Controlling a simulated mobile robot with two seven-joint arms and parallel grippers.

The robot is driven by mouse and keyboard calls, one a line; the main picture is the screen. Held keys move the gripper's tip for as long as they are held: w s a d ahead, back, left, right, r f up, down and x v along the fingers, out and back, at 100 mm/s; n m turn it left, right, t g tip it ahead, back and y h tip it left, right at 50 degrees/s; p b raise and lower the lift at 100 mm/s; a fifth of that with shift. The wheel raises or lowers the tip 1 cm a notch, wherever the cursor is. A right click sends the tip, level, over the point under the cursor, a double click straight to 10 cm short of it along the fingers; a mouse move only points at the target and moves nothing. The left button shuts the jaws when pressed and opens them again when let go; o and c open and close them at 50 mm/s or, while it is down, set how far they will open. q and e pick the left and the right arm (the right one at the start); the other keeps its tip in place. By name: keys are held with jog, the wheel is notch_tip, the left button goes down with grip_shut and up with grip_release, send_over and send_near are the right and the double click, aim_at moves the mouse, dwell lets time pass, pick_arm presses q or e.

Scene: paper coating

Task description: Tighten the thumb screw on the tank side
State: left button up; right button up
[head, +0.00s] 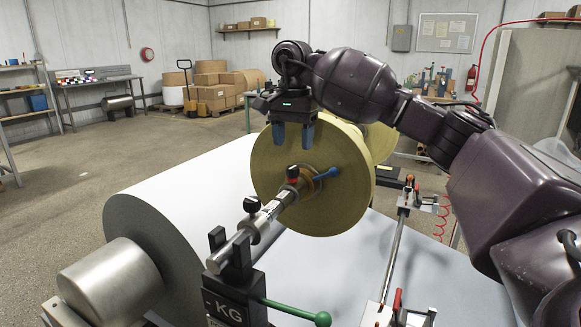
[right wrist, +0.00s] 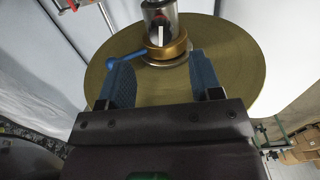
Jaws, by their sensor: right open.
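A metal shaft (head: 262,222) runs through a large tan disc (head: 335,200). A black knob with a red part (head: 292,173) stands up on the shaft near the disc, and a black ball-topped knob (head: 251,204) stands on a collar farther toward me. I cannot tell which is the tank-side thumb screw. In the right wrist view a dark knob with a white mark (right wrist: 160,34) sits beyond a brass collar (right wrist: 172,48). My right gripper (head: 293,143) is open and empty above the shaft, in front of the disc; its blue fingers also show in the right wrist view (right wrist: 153,60). My left gripper is not in view.
A blue lever (head: 327,173) sticks out beside the shaft at the disc face. A black shaft support (head: 231,280) with a green-handled lever (head: 295,309) stands in front. A large white paper roll (head: 170,215) lies to the left. A metal rail (head: 393,250) is at right.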

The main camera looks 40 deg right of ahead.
aim_at(293, 167)
notch_tip(293, 167, down, 6)
jog(key=shift+f+b, duration=0.25)
jog(key=shift+b, duration=0.2)
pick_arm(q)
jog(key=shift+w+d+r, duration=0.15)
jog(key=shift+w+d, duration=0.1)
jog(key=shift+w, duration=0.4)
pick_arm(e)
jog(key=c, duration=0.9)
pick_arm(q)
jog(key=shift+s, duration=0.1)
